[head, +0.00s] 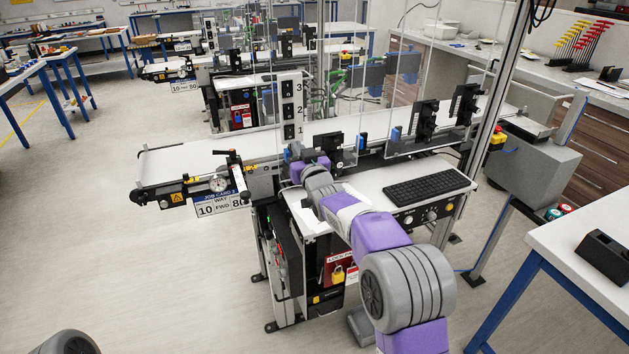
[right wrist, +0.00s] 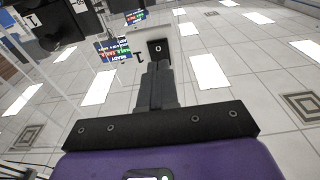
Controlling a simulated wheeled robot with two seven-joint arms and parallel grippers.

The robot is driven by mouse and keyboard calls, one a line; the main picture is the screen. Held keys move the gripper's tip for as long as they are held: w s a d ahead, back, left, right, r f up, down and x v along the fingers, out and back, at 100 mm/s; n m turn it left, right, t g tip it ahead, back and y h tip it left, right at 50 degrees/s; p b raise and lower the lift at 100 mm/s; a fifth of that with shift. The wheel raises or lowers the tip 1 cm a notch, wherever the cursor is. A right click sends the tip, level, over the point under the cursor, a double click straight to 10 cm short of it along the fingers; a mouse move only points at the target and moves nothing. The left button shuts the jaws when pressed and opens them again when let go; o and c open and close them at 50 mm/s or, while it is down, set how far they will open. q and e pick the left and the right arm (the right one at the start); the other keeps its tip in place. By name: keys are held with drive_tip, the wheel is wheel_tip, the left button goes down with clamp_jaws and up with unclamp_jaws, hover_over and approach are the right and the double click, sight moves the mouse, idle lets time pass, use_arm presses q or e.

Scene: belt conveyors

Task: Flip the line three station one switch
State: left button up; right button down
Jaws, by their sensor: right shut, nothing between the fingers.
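A white upright panel (head: 290,95) carries black switches beside the numbers 3, 2 and 1. The lowest switch (head: 289,131) is beside the number 1, just above my right gripper (head: 291,151). In the right wrist view, my right gripper (right wrist: 157,85) is shut and empty. Its fingertips point at a black switch (right wrist: 158,47) with a light round mark, on a white panel beside an inverted 1. The fingertips overlap its edge in the picture; I cannot tell whether they touch. My left gripper is out of view.
A belt conveyor (head: 165,165) with a gauge and card runs behind my arm. Clear upright guards (head: 345,105) stand close to the gripper. A keyboard (head: 430,187) lies on the shelf to the right. The floor at left is open.

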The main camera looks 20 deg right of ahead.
drive_tip(key=s+f, duration=0.1)
drive_tip(key=s, duration=0.8)
drive_tip(key=shift+s+d+p, duration=0.2)
drive_tip(key=shift+s+p, duration=0.1)
drive_tip(key=shift+p, duration=0.05)
